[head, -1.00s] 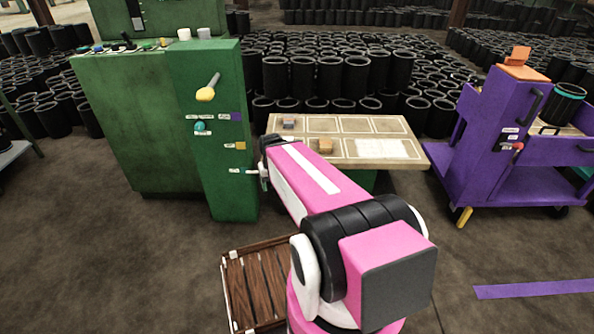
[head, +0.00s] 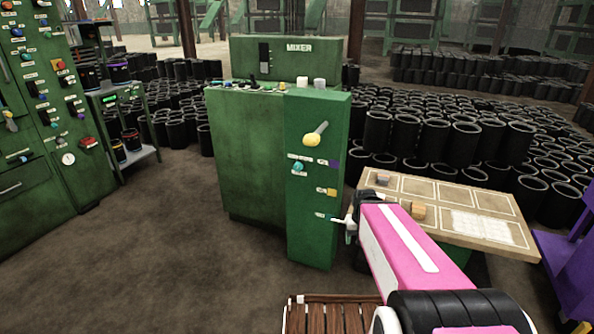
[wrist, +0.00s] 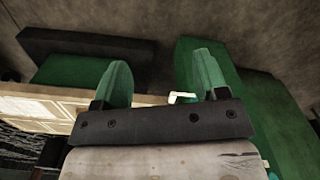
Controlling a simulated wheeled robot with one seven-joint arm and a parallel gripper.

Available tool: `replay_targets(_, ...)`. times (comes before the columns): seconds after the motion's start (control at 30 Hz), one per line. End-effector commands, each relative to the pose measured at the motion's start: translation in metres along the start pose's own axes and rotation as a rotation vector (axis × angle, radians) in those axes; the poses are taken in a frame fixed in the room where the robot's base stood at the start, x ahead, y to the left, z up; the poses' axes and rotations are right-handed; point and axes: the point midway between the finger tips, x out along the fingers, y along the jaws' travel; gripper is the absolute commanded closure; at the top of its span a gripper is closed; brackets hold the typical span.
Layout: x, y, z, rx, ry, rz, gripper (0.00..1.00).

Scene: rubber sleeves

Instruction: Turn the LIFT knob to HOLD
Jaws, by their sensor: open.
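The tall green mixer cabinet (head: 318,240) has a narrow front panel with several controls. A teal round knob (head: 298,167) sits between small labels too small to read. A yellow lever (head: 316,134) is above it. A small white lever (head: 339,221) sticks out low on the panel beside another label. I cannot tell from the lettering which control is LIFT. My gripper (head: 351,226) is beside the panel's lower right, close to the white lever. In the wrist view my gripper (wrist: 160,62) has its two green fingers apart, and a whitish bent handle (wrist: 183,97) shows between them.
A tabletop (head: 480,240) with two small blocks lies right of the cabinet. A wooden slatted pallet (head: 328,318) is on the floor in front. Another green control cabinet (head: 35,120) stands at far left. Black sleeves (head: 450,140) fill the back. Floor at left is clear.

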Motion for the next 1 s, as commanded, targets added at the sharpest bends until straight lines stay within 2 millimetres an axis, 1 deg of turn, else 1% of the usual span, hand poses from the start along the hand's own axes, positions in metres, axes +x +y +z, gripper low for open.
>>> replay_targets(0.2,0.000,0.000,0.000,0.000,0.000,0.000,0.33)
replay_targets(0.23,0.000,0.000,0.000,0.000,0.000,0.000,0.31)
replay_targets(0.3,0.000,0.000,-0.001,0.002,0.001,0.006,0.31)
replay_targets(0.37,0.002,-0.001,-0.004,0.007,0.004,0.023,0.31)
replay_targets(0.47,0.005,-0.001,-0.016,0.030,0.018,0.091,0.31)
replay_targets(0.57,0.008,-0.003,-0.034,0.068,0.056,0.203,0.31)
replay_targets(0.67,0.009,-0.008,-0.059,0.112,0.127,0.335,0.31)
replay_targets(0.77,0.006,-0.018,-0.086,0.155,0.233,0.459,0.31)
replay_targets(0.87,-0.001,-0.035,-0.116,0.190,0.373,0.568,0.31)
replay_targets(0.97,-0.012,-0.059,-0.146,0.214,0.536,0.649,0.31)
replay_targets(1.0,-0.017,-0.070,-0.158,0.220,0.607,0.672,0.31)
